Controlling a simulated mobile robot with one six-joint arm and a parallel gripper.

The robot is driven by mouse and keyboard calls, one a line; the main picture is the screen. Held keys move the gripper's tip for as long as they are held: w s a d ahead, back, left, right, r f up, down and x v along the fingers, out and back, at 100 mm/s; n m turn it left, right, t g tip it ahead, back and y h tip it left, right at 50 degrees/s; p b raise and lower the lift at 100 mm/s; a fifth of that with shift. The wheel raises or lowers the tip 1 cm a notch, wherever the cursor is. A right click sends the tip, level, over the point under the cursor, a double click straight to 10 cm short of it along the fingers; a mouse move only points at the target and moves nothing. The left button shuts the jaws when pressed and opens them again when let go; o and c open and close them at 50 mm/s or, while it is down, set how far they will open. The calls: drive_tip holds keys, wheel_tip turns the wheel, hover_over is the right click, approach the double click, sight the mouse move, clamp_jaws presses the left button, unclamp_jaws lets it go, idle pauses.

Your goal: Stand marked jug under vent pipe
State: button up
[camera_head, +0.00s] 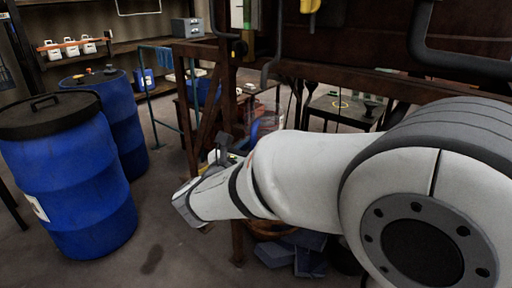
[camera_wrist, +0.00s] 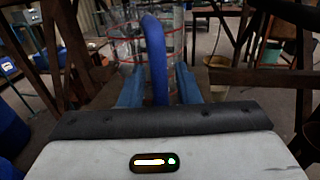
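The marked jug is a clear vessel with red lines (camera_wrist: 125,58) and a thick blue handle (camera_wrist: 154,60), upright in the wrist view. In the head view it shows faintly (camera_head: 268,119) behind my forearm. My gripper (camera_wrist: 158,84) has one blue finger on each side of the handle. Narrow gaps show between the fingers and the handle, so it looks open around it. Contact deeper in is hidden. A grey bent pipe (camera_head: 269,68) hangs at the centre of the head view; I cannot tell whether it is the vent pipe.
Blue drums (camera_head: 75,180) stand at the left. A dark bench (camera_head: 325,105) with a yellow ring mark lies behind my arm. A thick dark pipe (camera_head: 450,60) bends at the upper right. Brown frame posts stand close around the jug. Open floor lies between the drums and my arm.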

drive_tip(key=shift+o, duration=0.3)
drive_tip(key=shift+r, duration=0.15)
drive_tip(key=shift+s+a+r, duration=0.1)
drive_tip(key=shift+s, duration=0.05)
drive_tip(key=p+v, duration=0.2)
drive_tip(key=v, duration=1)
drive_tip(key=s+d+f+m+g+h, duration=0.1)
drive_tip(key=d+f+m+g, duration=0.3)
drive_tip(key=d, duration=0.4)
drive_tip(key=d+f+m+g+h, duration=0.1)
drive_tip(key=d+f+m+g, duration=0.2)
drive_tip(key=d+m+g, duration=0.35)
drive_tip(key=s+d+f+m+g+y, duration=0.2)
drive_tip(key=s+d+f+m+y, duration=0.1)
drive_tip(key=m, duration=0.7)
drive_tip(key=s+d+f+m+g+y, duration=0.2)
drive_tip(key=s+d+f+m+y, duration=0.2)
drive_tip(key=m, duration=0.6)
drive_tip(key=s+y, duration=0.2)
drive_tip(key=y, duration=0.1)
drive_tip(key=shift+s+d+f, duration=0.15)
drive_tip(key=shift+s+d, duration=0.05)
